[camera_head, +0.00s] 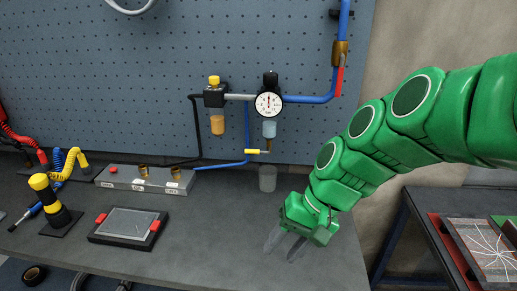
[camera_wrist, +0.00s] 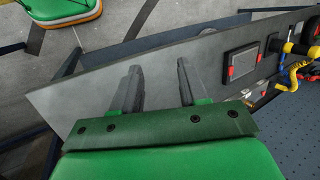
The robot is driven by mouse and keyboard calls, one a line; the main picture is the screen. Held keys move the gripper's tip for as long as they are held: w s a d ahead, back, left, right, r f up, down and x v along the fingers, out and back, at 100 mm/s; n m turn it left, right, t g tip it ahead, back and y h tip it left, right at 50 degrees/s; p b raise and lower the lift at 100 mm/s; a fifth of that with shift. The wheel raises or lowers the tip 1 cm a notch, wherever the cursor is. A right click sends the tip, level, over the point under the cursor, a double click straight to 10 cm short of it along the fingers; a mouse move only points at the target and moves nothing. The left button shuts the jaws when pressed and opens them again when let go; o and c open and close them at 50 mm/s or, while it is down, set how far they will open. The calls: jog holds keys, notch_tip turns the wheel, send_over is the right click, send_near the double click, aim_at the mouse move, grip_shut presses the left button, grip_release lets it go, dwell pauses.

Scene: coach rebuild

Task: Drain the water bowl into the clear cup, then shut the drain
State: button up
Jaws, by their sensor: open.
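The water bowl (camera_head: 269,129) is a small clear bowl with pale blue content, hanging under the round gauge on the pegboard. A brass fitting with a yellow drain lever (camera_head: 257,151) is below it; the lever points left, roughly level. The clear cup (camera_head: 267,178) stands upright on the bench below the drain, close to the pegboard. My gripper (camera_head: 284,244) is open and empty over the bench, in front of and slightly right of the cup, apart from it. In the wrist view my gripper (camera_wrist: 157,66) has its fingers spread over bare bench; the bowl, drain and cup are outside that view.
An amber bowl (camera_head: 217,122) hangs left of the gauge (camera_head: 268,103). A blue pipe (camera_head: 315,99) runs right. The bench's front middle is clear.

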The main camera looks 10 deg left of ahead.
jog(key=w+a+r+m+y, duration=0.1)
jog(key=w+a+r+y, duration=0.25)
jog(key=w+a, duration=0.55)
jog(key=m+t+y, duration=0.6)
jog(key=m+t, duration=0.1)
jog(key=m, duration=0.3)
send_near(260, 152)
jog(key=x, duration=0.4)
jog(key=shift+w+a+r, duration=0.1)
jog(key=shift+a+r, duration=0.05)
jog(key=shift+f+x, duration=0.2)
jog(key=shift+x, duration=3.65)
grip_shut()
